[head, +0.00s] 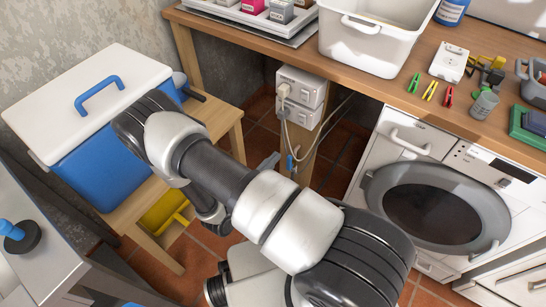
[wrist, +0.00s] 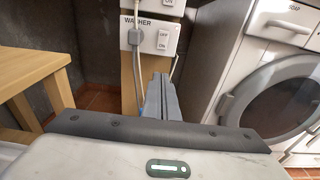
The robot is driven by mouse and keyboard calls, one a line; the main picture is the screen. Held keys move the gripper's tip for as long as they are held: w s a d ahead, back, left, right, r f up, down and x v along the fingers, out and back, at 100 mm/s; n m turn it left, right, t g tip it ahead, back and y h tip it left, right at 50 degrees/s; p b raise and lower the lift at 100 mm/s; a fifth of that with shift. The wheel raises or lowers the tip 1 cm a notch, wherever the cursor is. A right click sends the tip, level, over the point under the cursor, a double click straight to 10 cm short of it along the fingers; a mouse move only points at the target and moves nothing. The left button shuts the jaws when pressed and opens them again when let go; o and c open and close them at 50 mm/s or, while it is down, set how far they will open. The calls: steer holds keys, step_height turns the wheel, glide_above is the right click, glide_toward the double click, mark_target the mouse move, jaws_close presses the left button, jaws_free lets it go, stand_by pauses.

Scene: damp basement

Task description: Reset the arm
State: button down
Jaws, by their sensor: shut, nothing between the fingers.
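My arm reaches across the middle of the head view, in front of the wooden bench. In the wrist view my gripper (wrist: 160,92) points ahead with its two grey fingers together and nothing between them. The fingers are in front of a wooden post, below a switch box (wrist: 155,38) labelled WASHER with OFF and ON marks. I see no contact between the fingers and the box. In the head view the gripper is mostly hidden behind my arm.
A blue cooler (head: 95,160) with a white lid stands on a low wooden table (head: 222,118) at left. A washing machine (head: 430,190) stands at right. A cord (head: 318,125) hangs by the post. The bench (head: 405,98) carries a white tub (head: 372,45), clothespins and other items.

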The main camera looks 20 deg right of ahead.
steer(key=s+d+r+m+g+y, duration=0.1)
steer(key=s+d+r+m+g, duration=0.2)
steer(key=r+m+g, duration=0.6)
steer(key=s+d+r+m+g+y, duration=0.1)
steer(key=s+d+r+m+g, duration=0.15)
steer(key=r+m, duration=0.65)
steer(key=s+a+r+m+y, duration=0.3)
steer(key=s+r+y, duration=0.35)
steer(key=r, duration=0.45)
steer(key=s+a+r+m+t+y, duration=0.45)
steer(key=a+r+t, duration=0.2)
steer(key=r, duration=0.35)
step_height(320, 180, up, 22)
steer(key=p, duration=2.2)
steer(key=shift+s+d+r+y, duration=0.15)
steer(key=shift+s+d+y, duration=0.1)
steer(key=shift+y, duration=0.05)
